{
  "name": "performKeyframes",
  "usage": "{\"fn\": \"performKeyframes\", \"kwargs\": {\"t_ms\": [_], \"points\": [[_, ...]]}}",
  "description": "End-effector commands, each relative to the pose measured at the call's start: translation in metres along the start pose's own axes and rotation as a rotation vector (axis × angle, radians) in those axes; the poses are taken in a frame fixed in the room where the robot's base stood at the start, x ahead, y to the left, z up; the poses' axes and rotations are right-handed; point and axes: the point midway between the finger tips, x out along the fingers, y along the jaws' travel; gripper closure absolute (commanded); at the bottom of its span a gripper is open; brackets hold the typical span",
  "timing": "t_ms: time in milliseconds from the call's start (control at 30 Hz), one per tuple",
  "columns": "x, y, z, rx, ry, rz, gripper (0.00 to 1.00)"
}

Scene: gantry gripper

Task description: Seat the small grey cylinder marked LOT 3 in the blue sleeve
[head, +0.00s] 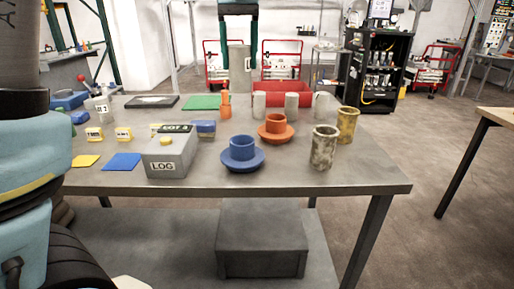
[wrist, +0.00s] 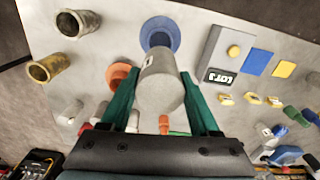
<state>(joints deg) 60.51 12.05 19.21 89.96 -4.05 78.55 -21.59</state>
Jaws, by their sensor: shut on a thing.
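My gripper (head: 238,41) is shut on a grey cylinder (head: 239,60) and holds it upright above the table. In the wrist view the cylinder (wrist: 162,82) sits between my gripper's teal fingers (wrist: 160,78); a small mark shows on its side, but I cannot read it. The blue sleeve (head: 242,150), a short tube on a wide round flange, stands near the table's front edge. It also shows in the wrist view (wrist: 160,30), beyond the cylinder, partly covered by it. The held cylinder is apart from the sleeve.
An orange sleeve (head: 275,130) stands behind and right of the blue one. A grey LOG box (head: 168,160) with a LOT 3 plate (head: 174,128) is left. Rusty (head: 324,150) and yellow (head: 347,125) tubes stand right. Several grey cylinders (head: 291,105) and a red bin (head: 282,90) are behind.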

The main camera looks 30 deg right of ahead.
Motion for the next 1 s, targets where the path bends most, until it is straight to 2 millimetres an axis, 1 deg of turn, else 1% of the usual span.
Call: {"fn": "performKeyframes", "kwargs": {"t_ms": [167,300,433,533,767,900,1000], "points": [[0.039,0.0,0.002,0.001,-0.006,-0.004,1.0],[0.074,0.0,0.002,-0.001,-0.006,-0.003,1.0],[0.102,-0.001,0.001,0.0,-0.004,-0.003,1.0],[0.117,0.0,0.001,-0.001,-0.003,-0.001,1.0],[0.136,0.0,0.001,0.001,-0.003,-0.002,1.0],[0.157,0.0,0.001,0.0,-0.004,-0.002,1.0],[0.168,-0.001,0.001,0.0,-0.002,-0.001,1.0]]}}
